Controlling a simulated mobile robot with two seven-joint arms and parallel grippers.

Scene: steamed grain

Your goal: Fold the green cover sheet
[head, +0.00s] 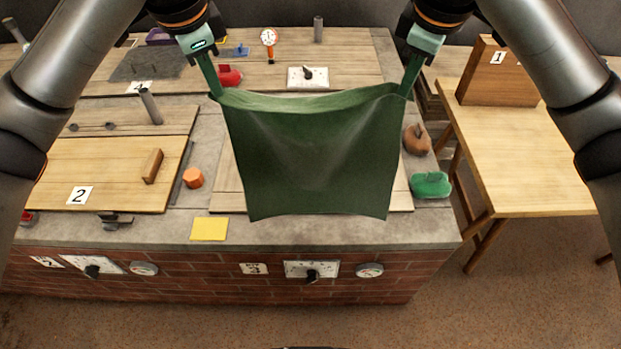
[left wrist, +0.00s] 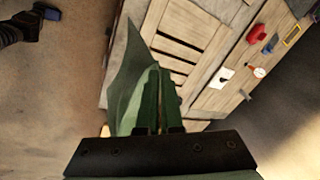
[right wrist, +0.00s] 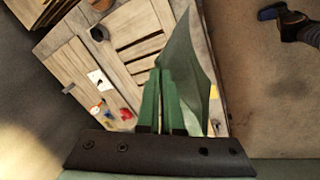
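The green cover sheet (head: 312,150) hangs spread out in the air between my two grippers, over the brick counter. Its top edge sags slightly between the two held corners, and its lower edge hangs free. My left gripper (head: 213,88) is shut on its upper left corner. My right gripper (head: 408,90) is shut on its upper right corner. In the left wrist view the sheet (left wrist: 126,85) runs from between the nearly closed fingers. In the right wrist view the sheet (right wrist: 187,70) does the same. The sheet hides part of the counter behind it.
A wooden lid marked 2 (head: 110,178) lies on the counter at left. A wooden table (head: 525,165) with a board marked 1 (head: 498,75) stands at right.

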